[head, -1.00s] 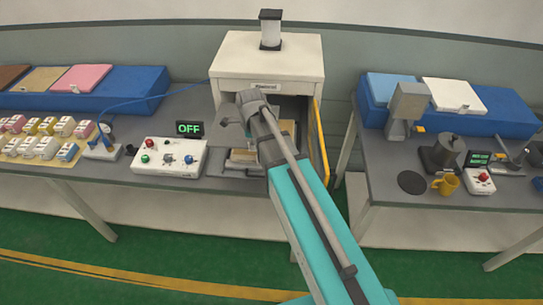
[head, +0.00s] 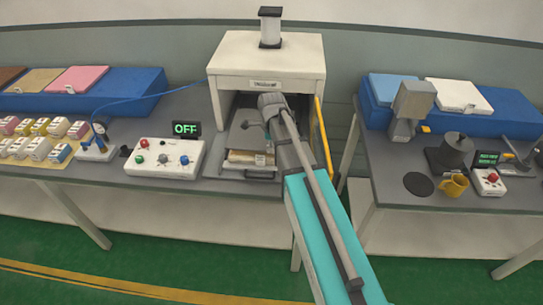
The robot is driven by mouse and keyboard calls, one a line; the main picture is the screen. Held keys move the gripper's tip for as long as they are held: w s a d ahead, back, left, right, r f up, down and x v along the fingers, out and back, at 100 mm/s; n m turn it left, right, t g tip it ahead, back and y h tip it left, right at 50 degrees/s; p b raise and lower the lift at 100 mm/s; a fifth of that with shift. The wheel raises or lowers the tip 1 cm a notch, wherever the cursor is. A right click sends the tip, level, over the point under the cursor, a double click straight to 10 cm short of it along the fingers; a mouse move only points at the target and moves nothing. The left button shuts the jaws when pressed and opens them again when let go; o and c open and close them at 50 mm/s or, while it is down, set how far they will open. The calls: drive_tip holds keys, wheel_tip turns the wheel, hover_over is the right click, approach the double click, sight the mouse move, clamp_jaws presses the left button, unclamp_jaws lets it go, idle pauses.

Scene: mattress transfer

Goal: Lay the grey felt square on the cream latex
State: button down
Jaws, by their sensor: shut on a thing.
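My gripper (head: 246,125) is inside the open white cabinet and is small and partly hidden by my own wrist. It is shut on the grey felt square (head: 246,137), a thin flat sheet held over the cabinet's pull-out tray. The cream latex (head: 248,156) appears as a pale slab at the front of the stack on that tray, below the felt. The felt and my arm cover much of the stack, and I cannot tell whether the felt touches it.
The white cabinet (head: 266,56) has side walls close around my arm and a yellow-edged door (head: 322,140) open at the right. A control box (head: 163,160) with an OFF display stands at left.

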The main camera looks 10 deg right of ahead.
drive_tip(key=shift+w+d+f+b, duration=0.2)
drive_tip(key=shift+d+f+b, duration=0.2)
drive_tip(key=shift+f+b, duration=1.6)
drive_tip(key=shift+f, duration=0.05)
drive_tip(key=c, duration=0.8)
unclamp_jaws()
drive_tip(key=shift+o, duration=0.2)
wheel_tip(320, 180, up, 12)
drive_tip(key=p, duration=1.2)
drive_tip(key=shift+s, duration=0.15)
